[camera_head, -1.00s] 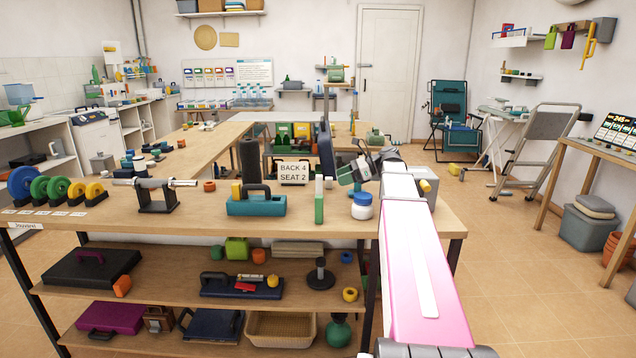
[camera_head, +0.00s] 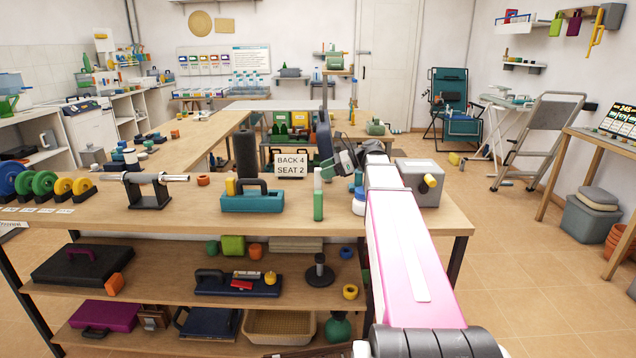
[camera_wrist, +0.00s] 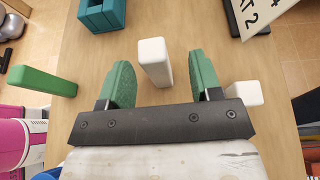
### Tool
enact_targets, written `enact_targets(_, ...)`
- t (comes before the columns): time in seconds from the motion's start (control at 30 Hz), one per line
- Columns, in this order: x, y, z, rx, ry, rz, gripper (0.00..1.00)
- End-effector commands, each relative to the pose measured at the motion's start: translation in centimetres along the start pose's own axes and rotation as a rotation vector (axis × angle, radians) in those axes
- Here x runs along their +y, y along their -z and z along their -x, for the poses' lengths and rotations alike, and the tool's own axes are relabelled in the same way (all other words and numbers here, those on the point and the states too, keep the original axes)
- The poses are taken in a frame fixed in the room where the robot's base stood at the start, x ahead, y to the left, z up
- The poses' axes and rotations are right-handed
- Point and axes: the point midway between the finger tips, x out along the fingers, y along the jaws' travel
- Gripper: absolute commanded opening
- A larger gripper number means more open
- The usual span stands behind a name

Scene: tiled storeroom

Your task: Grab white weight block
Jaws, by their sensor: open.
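A white block (camera_wrist: 154,62) stands on the wooden bench between my gripper's two green fingers in the wrist view. My gripper (camera_wrist: 161,75) is open, with a visible gap on both sides of the block; I cannot tell its exact height. A second white block (camera_wrist: 246,93) is just right of the right finger, partly hidden by the gripper body. A green block (camera_wrist: 46,80) lies left of the fingers. In the head view, my gripper (camera_head: 341,163) is beside the green block (camera_head: 318,203), with a small white block (camera_head: 318,178) behind it.
A teal toolbox (camera_head: 252,201) and a sign reading BACK 4 SEAT 2 (camera_head: 291,164) stand nearby on the bench. A blue-and-white jar (camera_head: 359,203) is partly behind my arm.

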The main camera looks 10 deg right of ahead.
Motion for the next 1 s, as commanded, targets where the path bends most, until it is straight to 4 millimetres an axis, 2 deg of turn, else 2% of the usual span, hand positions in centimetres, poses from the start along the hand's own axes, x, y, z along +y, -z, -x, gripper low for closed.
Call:
enact_targets(0.17,0.3,0.1,-1.4,0.0,-0.001,0.0,0.58)
enact_targets(0.4,0.6,0.1,-4.6,0.0,-0.001,0.0,0.58)
enact_targets(0.67,0.5,0.1,-5.1,0.0,0.001,0.0,0.58)
enact_targets(0.7,0.5,0.1,-5.1,0.0,0.001,0.0,0.52)
enact_targets(0.87,0.5,0.1,-5.1,0.0,0.001,0.0,0.0)
enact_targets(1.0,0.5,0.1,-5.1,-0.001,0.001,0.001,0.0)
